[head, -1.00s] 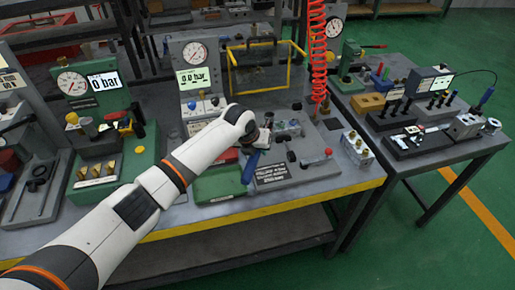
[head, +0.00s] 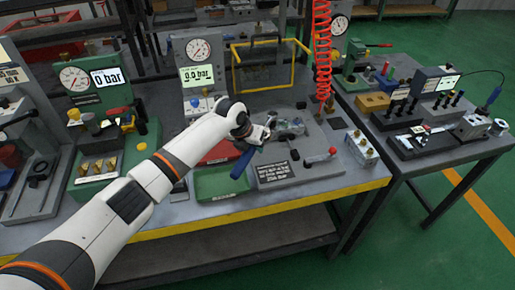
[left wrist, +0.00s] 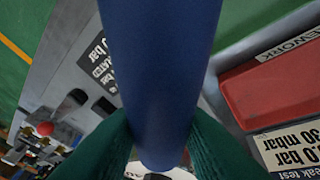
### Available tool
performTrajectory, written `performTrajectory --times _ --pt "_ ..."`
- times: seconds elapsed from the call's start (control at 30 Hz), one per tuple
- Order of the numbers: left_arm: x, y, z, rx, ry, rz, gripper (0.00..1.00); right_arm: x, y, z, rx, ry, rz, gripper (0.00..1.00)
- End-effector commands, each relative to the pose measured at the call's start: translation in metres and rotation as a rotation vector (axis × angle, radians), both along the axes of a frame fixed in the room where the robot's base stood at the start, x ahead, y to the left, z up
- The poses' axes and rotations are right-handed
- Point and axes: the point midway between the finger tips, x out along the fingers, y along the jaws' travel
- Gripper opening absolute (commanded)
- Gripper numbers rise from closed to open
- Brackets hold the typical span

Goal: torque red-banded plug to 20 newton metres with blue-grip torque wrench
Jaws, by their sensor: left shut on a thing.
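My left gripper (head: 258,136) is shut on the blue grip of the torque wrench (head: 240,165), over the middle of the bench. The blue grip points down and left toward the bench front. In the left wrist view the grip (left wrist: 160,70) runs down between my two green fingers (left wrist: 160,145). The wrench's head is hidden in both views. A clear-grey valve block (head: 290,128) lies just right of my gripper. I cannot make out the red-banded plug. My right gripper is not in view.
A green tray (head: 222,183) and a red rework tray (head: 220,152) lie left of the wrench; the red one (left wrist: 275,95) also shows in the left wrist view. A red coiled hose (head: 322,50) hangs behind.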

Motion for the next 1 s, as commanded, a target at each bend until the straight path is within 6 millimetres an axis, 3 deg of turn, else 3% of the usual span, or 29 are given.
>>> performTrajectory --times 0.47,1.0 --pt "0.002 0.002 0.003 -0.002 -0.006 -0.028 0.0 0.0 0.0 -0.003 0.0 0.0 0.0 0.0" --pt "0.007 0.012 0.0 -0.003 -0.007 -0.095 0.0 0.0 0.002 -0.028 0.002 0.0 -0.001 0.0"
